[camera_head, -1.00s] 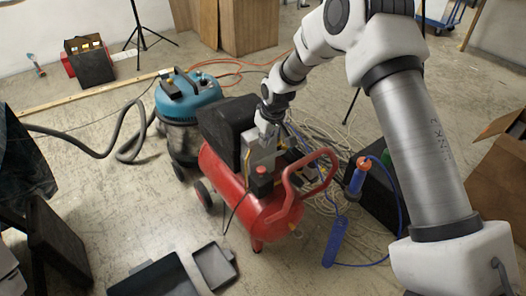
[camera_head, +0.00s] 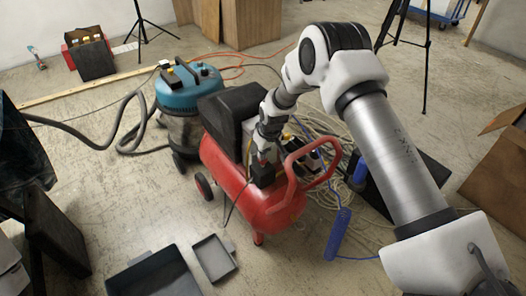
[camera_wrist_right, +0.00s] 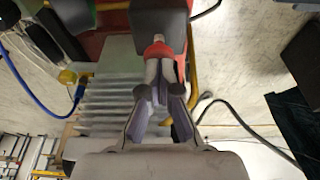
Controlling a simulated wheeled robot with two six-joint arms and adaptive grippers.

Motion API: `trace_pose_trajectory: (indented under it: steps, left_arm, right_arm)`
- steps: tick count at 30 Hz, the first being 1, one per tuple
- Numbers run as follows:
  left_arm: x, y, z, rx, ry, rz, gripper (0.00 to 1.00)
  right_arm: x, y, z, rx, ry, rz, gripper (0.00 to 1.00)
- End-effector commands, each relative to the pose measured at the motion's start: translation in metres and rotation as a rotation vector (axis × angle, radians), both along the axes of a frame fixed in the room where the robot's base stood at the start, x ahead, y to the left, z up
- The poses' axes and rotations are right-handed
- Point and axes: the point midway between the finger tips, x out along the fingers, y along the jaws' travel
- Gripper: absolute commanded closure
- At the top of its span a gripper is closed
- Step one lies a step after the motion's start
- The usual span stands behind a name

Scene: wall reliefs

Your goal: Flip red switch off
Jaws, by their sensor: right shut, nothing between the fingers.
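The red switch (camera_wrist_right: 157,49) sits on a black box (camera_wrist_right: 160,20) in the right wrist view. In the head view this black box (camera_head: 263,175) is on top of the red air compressor (camera_head: 225,176), and the switch is mostly hidden by my gripper. My right gripper (camera_head: 263,157) is right above the box. Its fingers are shut with nothing between them. In the right wrist view the fingertips (camera_wrist_right: 160,68) are right at the red switch, overlapping its lower edge; I cannot tell whether they touch it. My left gripper is not in view.
The red handle (camera_head: 318,172) of the compressor rises close to my right arm. A blue vacuum cleaner (camera_head: 190,90) stands behind on the left. Coiled hoses (camera_head: 345,140) lie on the right. Grey trays (camera_head: 215,258) lie on the floor in front.

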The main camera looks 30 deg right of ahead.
Motion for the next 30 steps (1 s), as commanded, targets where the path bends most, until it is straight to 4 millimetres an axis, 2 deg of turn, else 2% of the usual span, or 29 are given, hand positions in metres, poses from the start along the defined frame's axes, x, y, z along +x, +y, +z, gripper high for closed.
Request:
trace_pose_trajectory:
  steps: [3, 9, 20, 25, 30]
  left_arm:
    - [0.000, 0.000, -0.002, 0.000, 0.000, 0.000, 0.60]
    - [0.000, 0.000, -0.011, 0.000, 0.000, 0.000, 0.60]
    - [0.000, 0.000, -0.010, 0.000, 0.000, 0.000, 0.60]
    - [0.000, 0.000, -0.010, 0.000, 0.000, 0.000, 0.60]
    - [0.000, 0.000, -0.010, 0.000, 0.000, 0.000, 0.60]
  right_arm:
    - [0.000, 0.000, -0.004, 0.000, 0.001, 0.000, 1.00]
    - [-0.001, 0.000, -0.028, 0.002, 0.003, 0.001, 1.00]
    - [-0.004, 0.000, -0.029, 0.002, 0.010, 0.001, 1.00]
    - [-0.003, 0.000, -0.007, 0.002, 0.006, 0.001, 1.00]
    - [-0.001, 0.000, 0.034, 0.000, -0.003, 0.001, 1.00]
